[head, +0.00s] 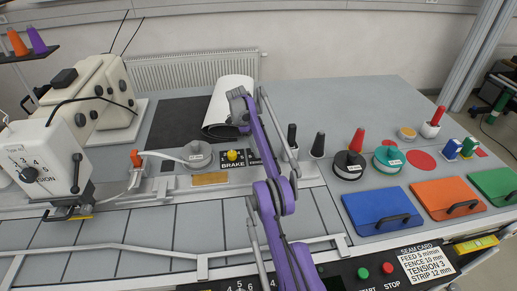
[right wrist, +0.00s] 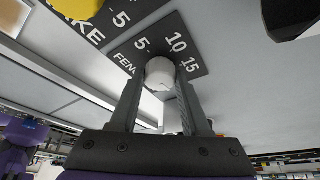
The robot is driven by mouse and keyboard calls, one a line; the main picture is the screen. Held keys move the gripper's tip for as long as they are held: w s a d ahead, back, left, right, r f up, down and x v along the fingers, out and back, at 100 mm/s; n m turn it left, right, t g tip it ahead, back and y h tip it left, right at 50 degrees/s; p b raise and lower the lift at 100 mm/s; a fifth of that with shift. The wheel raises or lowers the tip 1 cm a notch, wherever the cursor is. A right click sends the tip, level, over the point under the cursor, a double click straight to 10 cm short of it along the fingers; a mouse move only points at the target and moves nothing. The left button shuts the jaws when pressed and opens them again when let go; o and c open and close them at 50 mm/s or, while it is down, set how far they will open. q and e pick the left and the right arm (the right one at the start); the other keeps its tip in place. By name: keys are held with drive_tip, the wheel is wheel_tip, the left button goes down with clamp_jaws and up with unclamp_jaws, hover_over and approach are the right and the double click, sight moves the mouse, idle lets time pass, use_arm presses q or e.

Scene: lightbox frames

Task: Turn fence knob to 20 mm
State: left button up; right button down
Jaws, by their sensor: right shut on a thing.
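The fence knob (right wrist: 159,70) is a pale round knob, seen in the right wrist view on a dark plate (right wrist: 128,52) lettered FEN... and marked 5, 10 and 15. No 20 mark is visible, and I cannot read a pointer on the knob. My right gripper (right wrist: 160,88) is shut on the knob, with one finger on each side. In the head view my purple right arm hides the knob and the gripper; part of the fence plate (head: 254,159) shows beside the arm. My left gripper is not in view.
A yellow brake knob (head: 232,155) sits just left of the fence plate. A seam card (head: 428,263) at front right reads FENCE 10 mm. Start and stop buttons (head: 375,270) lie near the front edge.

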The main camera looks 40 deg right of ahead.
idle(0.3)
drive_tip(key=shift+c, duration=1.8)
unclamp_jaws()
drive_tip(key=shift+n, duration=0.3)
